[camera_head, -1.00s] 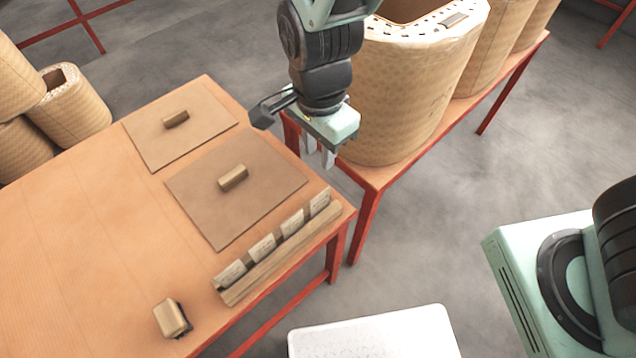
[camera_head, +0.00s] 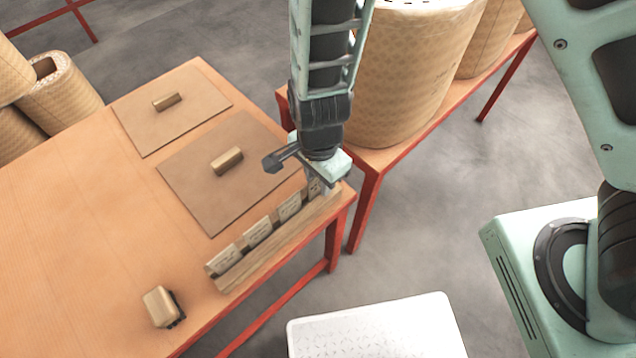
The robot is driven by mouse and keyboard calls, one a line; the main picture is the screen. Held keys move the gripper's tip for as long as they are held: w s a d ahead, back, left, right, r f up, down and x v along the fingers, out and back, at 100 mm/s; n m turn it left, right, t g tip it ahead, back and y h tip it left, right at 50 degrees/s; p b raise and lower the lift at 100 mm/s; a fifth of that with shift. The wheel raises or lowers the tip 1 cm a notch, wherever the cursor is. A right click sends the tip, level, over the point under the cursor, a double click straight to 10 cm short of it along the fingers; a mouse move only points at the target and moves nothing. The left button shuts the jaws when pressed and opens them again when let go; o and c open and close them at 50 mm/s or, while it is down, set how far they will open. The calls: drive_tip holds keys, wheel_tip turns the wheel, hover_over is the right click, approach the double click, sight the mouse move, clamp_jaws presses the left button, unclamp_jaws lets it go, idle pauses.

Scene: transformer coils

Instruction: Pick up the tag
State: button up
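Several pale printed tags (camera_head: 258,232) stand upright in a row in a wooden holder (camera_head: 270,254) along the front right edge of the wooden table. My gripper (camera_head: 318,191) points down at the right end of the row, at the rightmost tag (camera_head: 313,187). Its fingers overlap that tag in the picture and partly hide it. The fingertips are too small and covered to tell whether they are open, or whether they touch the tag.
Two brown boards (camera_head: 222,178) with small blocks (camera_head: 227,160) lie on the table (camera_head: 90,240). A tan-and-black object (camera_head: 162,307) sits near the front edge. Large wrapped coils (camera_head: 400,90) stand on a red-legged bench close behind my gripper. A white perforated surface (camera_head: 375,330) is at the bottom.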

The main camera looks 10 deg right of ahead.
drive_tip(key=shift+f, duration=0.75)
clamp_jaws()
drive_tip(key=shift+r, duration=0.1)
